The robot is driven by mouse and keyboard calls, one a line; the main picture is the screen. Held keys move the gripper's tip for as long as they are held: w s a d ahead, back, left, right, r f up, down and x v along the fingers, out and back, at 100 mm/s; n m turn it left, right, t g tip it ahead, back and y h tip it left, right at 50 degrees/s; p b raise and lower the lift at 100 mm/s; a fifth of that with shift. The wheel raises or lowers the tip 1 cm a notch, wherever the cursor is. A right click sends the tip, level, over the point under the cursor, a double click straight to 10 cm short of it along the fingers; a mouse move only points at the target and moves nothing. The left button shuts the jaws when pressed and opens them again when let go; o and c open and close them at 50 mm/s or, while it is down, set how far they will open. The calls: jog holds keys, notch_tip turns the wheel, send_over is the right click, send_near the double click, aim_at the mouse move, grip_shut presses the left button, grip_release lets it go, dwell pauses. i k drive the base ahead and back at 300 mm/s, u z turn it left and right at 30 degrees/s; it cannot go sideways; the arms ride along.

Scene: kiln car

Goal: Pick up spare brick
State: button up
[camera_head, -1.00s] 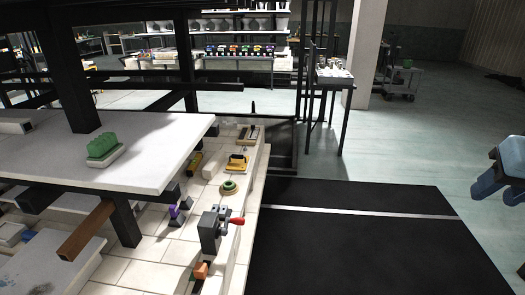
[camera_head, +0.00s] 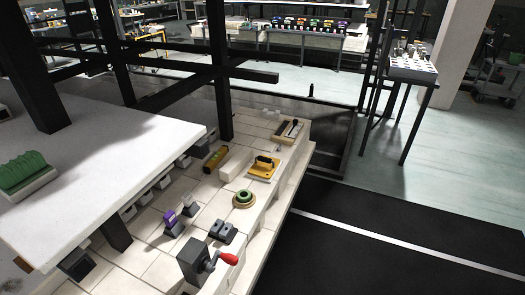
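A cream, brick-shaped block (camera_head: 237,163) lies on the pale tiled deck of the kiln car, between a brown-yellow cylinder (camera_head: 216,158) and a yellow-based tool with a dark handle (camera_head: 263,168). It is the most brick-like loose piece in view, but I cannot tell for sure that it is the spare brick. Its colour is close to that of the tiles. My gripper is not in view, so nothing shows of its fingers.
A white shelf slab (camera_head: 110,180) on black posts overhangs the deck at left, carrying a green ribbed piece (camera_head: 25,172). A grey box with a red-handled crank (camera_head: 200,262) stands at the near edge. A green ring (camera_head: 243,199) lies between. Black flooring (camera_head: 400,240) at right is clear.

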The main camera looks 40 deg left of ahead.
aim_at(228, 173)
jog(key=u, duration=0.35)
jog(key=i, duration=0.95)
jog(key=u, duration=1)
jog(key=i, duration=0.45)
jog(key=u, duration=0.35)
jog(key=k, duration=0.9)
jog(key=u, duration=0.2)
jog(key=i, duration=0.9)
jog(key=z, duration=0.15)
